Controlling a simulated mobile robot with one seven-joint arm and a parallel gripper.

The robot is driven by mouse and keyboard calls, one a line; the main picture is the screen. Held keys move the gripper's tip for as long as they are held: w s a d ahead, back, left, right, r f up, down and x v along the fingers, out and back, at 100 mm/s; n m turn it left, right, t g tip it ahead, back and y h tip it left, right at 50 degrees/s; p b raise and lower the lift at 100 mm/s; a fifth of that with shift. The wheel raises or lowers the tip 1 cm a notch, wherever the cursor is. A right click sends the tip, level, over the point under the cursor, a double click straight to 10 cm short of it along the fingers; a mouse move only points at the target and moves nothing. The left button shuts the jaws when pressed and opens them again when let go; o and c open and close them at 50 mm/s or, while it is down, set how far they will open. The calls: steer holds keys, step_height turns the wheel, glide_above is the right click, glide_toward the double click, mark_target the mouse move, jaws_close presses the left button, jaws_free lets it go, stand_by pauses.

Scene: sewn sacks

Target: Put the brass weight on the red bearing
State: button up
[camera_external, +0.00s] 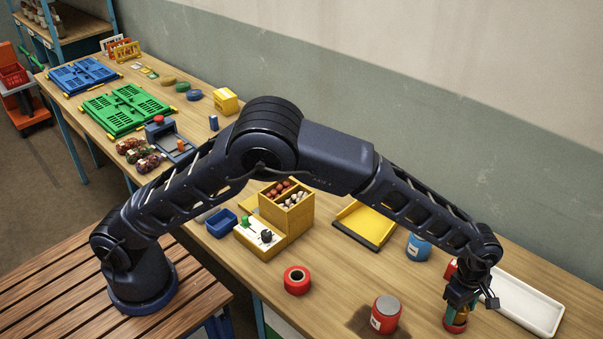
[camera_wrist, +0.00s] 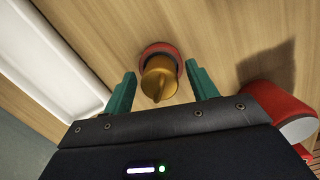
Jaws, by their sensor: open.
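The brass weight (camera_wrist: 159,80) shows in the wrist view between the two green fingers of my gripper (camera_wrist: 161,92). My gripper is open, with a gap on each side of the weight. A red round piece (camera_wrist: 153,48), which looks like the red bearing, lies beneath the weight; the weight appears to stand on it and hides its middle. In the external view my gripper (camera_external: 461,309) is low over the bench at the right. The red piece (camera_external: 455,327) shows just below the fingers, and the weight is mostly hidden there.
A red can with a grey lid (camera_external: 386,316) stands left of my gripper. A white tray (camera_external: 548,312) lies to the right. A blue can (camera_external: 418,248) stands behind. A red ring with a dark centre (camera_external: 297,280) lies further left. A red object (camera_external: 450,269) is partly hidden behind my gripper.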

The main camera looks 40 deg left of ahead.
step_height(320, 180, up, 12)
steer(key=a, duration=0.1)
steer(key=w+a+r+m, duration=0.1)
steer(key=w+a+r, duration=0.3)
steer(key=a, duration=0.5)
steer(key=w+a+r+m, duration=0.1)
steer(key=w+a+r, duration=0.1)
steer(key=a+r, duration=0.65)
steer(key=s+a+r+m+t+h, duration=0.1)
steer(key=a+r+m, duration=0.15)
steer(key=a, duration=0.95)
steer(key=s+a+r+m+t, duration=0.15)
steer(key=a+r, duration=0.25)
steer(key=a, duration=0.7)
steer(key=s+a+r+m, duration=0.1)
steer(key=s+a+m, duration=0.1)
steer(key=s+a, duration=0.5)
steer(key=s+a+r+m, duration=0.15)
steer(key=s+a, duration=0.25)
steer(key=a, duration=0.6)
steer(key=s+a+f+m+t+y, duration=0.1)
steer(key=s+a+f+m, duration=0.1)
steer(key=s+a, duration=0.4)
steer(key=s+a+f+m+t+y, duration=0.1)
steer(key=s+a+f+m, duration=0.2)
steer(key=s+a, duration=0.3)
steer(key=s+f, duration=0.1)
steer(key=s, duration=0.3)
steer(key=shift+t, duration=0.25)
